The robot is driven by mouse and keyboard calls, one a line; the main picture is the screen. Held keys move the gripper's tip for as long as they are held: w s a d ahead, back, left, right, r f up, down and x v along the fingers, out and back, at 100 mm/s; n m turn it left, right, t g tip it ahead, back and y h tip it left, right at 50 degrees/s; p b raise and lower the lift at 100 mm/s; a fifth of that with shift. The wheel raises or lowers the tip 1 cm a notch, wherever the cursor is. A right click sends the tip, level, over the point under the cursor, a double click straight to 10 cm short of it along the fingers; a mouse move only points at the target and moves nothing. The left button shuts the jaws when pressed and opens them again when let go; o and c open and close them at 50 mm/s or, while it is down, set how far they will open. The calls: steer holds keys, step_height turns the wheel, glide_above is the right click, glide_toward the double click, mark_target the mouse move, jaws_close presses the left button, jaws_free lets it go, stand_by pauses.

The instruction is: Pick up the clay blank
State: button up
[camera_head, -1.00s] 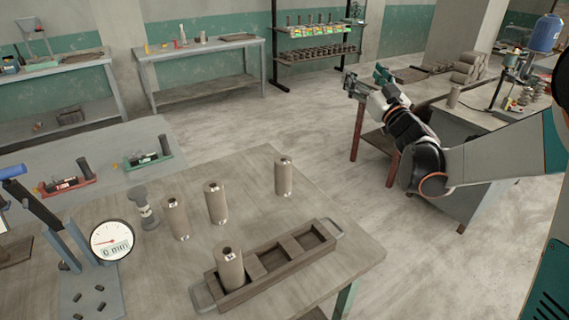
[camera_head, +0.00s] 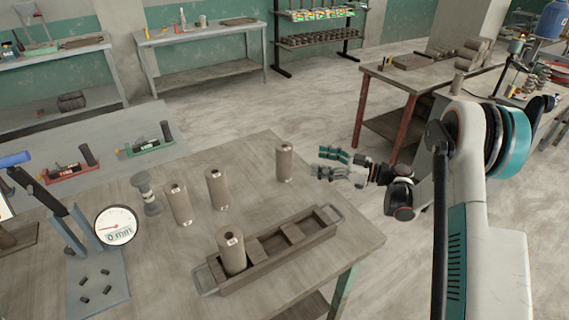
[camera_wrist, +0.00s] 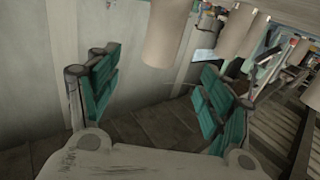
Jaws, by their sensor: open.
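Several upright brown clay blanks, each a cylinder with a small mark, are on the near table. One blank (camera_head: 284,163) stands alone near the table's far right edge. Two others (camera_head: 217,189) (camera_head: 178,204) stand to its left, and another (camera_head: 231,253) stands in the left compartment of the wooden tray (camera_head: 283,267). My gripper (camera_head: 318,163) is open and empty, just right of the lone blank and apart from it, fingers pointing left. In the wrist view, a blank (camera_wrist: 166,35) shows at the top, between the teal fingers (camera_wrist: 160,75) in the picture.
A dial gauge (camera_head: 117,226) on a press stand is at the table's left. A small grey stand (camera_head: 147,194) is left of the blanks. Another worktable (camera_head: 415,82) is behind my arm. The floor between is clear.

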mark_target(284, 152)
steer(key=shift+b+x, duration=1.9)
steer(key=shift+x, duration=4.55)
steer(key=shift+s, duration=0.1)
steer(key=shift+c, duration=0.6)
steer(key=c, duration=1.5)
steer(key=shift+r, duration=0.15)
